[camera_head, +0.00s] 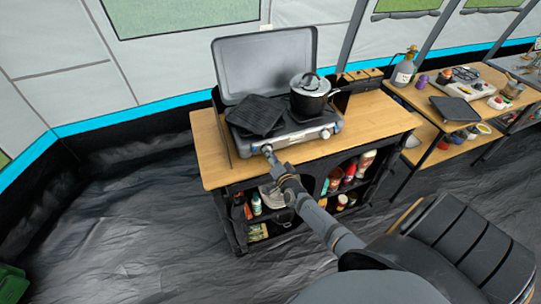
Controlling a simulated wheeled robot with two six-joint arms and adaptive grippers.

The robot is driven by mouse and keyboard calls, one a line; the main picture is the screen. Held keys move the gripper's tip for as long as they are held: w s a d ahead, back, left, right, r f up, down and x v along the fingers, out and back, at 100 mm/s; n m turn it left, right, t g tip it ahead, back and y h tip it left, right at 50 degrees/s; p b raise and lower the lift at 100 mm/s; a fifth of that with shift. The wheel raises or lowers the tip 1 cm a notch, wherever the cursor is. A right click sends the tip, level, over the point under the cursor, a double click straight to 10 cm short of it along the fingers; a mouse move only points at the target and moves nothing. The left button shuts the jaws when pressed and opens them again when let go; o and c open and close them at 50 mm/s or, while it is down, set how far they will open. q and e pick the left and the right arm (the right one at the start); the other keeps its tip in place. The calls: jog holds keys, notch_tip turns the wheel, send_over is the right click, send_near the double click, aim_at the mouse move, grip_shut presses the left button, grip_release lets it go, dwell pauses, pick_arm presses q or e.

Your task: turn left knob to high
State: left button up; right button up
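The camping stove (300,139) stands on a wooden-topped table, with its grey lid (262,60) raised. Its right knob (326,133) shows clear on the front panel. My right arm reaches in from the bottom right, and its gripper (268,152) is at the left end of the stove's front, where the left knob is. The gripper covers most of that spot, so the knob's setting is hidden. I cannot tell whether the fingers touch the knob or how far they are closed. My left gripper is out of view.
A black griddle (257,114) lies on the left burner and a lidded pot (311,95) stands on the right one. The wooden tabletop (212,150) is bare left of the stove. Shelves below hold bottles and cans. A second table (425,105) stands to the right.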

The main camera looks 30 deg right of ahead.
jog(key=shift+o, duration=0.9)
jog(key=f+v, duration=0.1)
jog(key=v, duration=1.1)
jog(key=shift+r, duration=0.4)
